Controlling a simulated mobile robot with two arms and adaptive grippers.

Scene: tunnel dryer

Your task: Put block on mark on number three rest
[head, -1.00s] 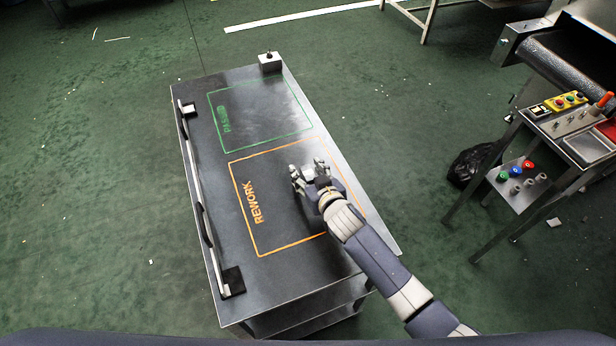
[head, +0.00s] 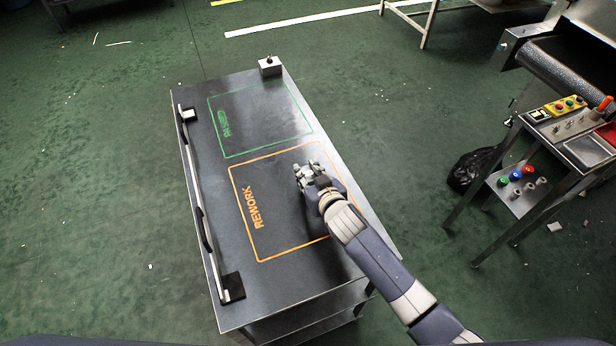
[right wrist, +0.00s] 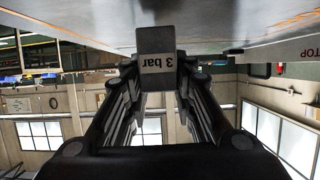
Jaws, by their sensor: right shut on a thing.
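My right gripper (head: 308,172) is over the right part of the orange REWORK outline (head: 243,213) on the dark table. In the right wrist view it is shut on a grey block (right wrist: 155,42) with a "3 bar" label that appears upside down. The block is between the fingertips, close to the table surface (right wrist: 80,20); I cannot tell whether it touches. In the head view the hand hides most or all of the block. I cannot make out a number three rest. My left gripper is not in view.
A green outline (head: 262,92) lies farther back on the table. A rail (head: 203,215) runs along the left edge, with a black pad (head: 232,287) near its front end. A small box with a knob (head: 270,67) stands at the far corner. A control stand (head: 560,140) is at right.

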